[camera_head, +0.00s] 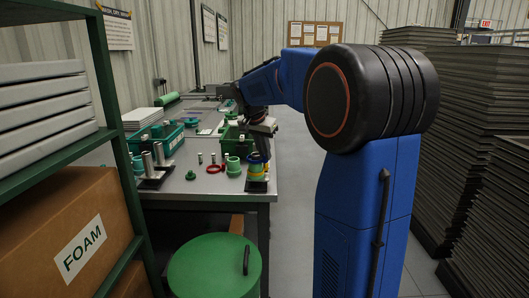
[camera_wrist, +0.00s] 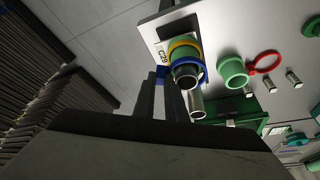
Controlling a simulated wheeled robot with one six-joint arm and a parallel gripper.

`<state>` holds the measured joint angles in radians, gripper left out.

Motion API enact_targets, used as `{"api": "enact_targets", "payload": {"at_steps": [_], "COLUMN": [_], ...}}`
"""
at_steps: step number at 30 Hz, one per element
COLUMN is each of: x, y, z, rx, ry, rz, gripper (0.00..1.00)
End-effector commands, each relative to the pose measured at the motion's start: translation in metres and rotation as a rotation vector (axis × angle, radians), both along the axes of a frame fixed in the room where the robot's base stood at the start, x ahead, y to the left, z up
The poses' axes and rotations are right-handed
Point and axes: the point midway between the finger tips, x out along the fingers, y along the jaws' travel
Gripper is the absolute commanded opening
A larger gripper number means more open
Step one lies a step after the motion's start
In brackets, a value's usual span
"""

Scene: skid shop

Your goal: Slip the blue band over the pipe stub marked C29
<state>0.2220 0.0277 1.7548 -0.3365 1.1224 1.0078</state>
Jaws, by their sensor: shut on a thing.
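In the head view the blue band (camera_head: 256,159) is at the top of the stack. My gripper (camera_wrist: 161,76) is shut on the blue band's edge, beside the stub. In the head view the fingers are dark and partly hidden.
Another bare metal stub (camera_wrist: 196,106) stands close by. The bench's right edge (camera_head: 272,185) is near; floor beyond is clear.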

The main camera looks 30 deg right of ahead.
Motion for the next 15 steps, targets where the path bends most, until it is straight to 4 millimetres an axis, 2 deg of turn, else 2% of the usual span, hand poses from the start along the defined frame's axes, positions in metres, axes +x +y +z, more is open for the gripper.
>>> {"api": "enact_targets", "payload": {"at_steps": [15], "x": [-0.0002], "y": [0.0000], "z": [-0.0039], "rx": [0.000], "ry": [0.000], "rz": [0.000], "gripper": [0.00]}}
